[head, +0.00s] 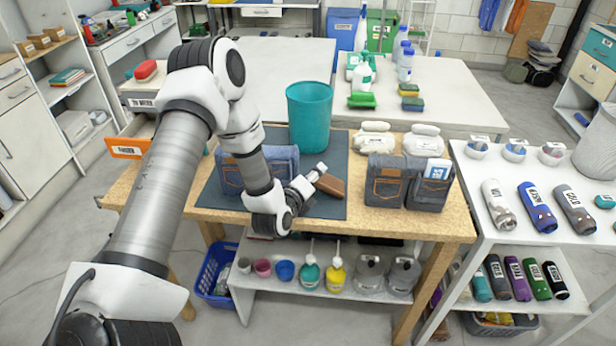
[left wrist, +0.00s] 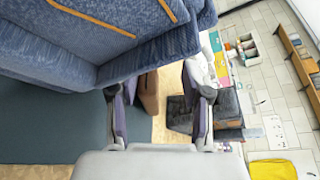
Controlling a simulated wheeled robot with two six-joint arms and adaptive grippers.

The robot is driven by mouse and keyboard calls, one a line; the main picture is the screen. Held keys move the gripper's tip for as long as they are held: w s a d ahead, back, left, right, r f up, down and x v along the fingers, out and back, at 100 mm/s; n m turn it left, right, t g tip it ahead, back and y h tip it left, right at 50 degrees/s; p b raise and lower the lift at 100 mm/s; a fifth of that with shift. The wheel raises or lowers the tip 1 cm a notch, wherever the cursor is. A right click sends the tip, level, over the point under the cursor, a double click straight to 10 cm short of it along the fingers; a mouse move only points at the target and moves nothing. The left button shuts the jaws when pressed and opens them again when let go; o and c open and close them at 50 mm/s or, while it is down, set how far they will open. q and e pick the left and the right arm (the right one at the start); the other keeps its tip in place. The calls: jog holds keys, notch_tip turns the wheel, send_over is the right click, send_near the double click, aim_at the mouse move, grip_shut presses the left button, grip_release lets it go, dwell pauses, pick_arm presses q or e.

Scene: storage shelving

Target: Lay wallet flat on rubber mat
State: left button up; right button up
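The brown wallet (head: 331,185) is at the right part of the dark blue-grey rubber mat (head: 325,208), close to the mat's right edge. I cannot tell whether it lies fully flat. My left gripper (head: 309,180) is just left of the wallet, pointing toward it. In the left wrist view the gripper (left wrist: 160,105) has its fingers spread, with the wallet (left wrist: 148,95) showing in the gap beyond them and a strip of wood beside it. The fingers do not appear to press on the wallet. My right gripper is not in view.
Folded jeans (head: 230,172) lie on the mat behind my left arm. A teal bin (head: 310,115) stands at the mat's back. More folded denim (head: 388,182) sits on the wooden table (head: 360,222) to the right. The mat's front right part is clear.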

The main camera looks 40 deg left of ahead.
pick_arm(q)
jog(key=v, duration=1.1)
jog(key=shift+s, duration=0.3)
jog(key=s+d+f+n+g+h, duration=0.2)
jog(key=s+d+f+g, duration=0.25)
jog(key=d+f, duration=0.35)
jog(key=s+d+f+n+g+h, duration=0.15)
jog(key=s+d+f+g, duration=0.35)
jog(key=f, duration=0.6)
jog(key=s+f+n+g, duration=0.4)
jog(key=s+n, duration=0.8)
jog(key=n, duration=0.7)
jog(key=shift+s+d+g, duration=0.4)
jog(key=shift+d+g, duration=0.05)
jog(key=shift+g, duration=0.3)
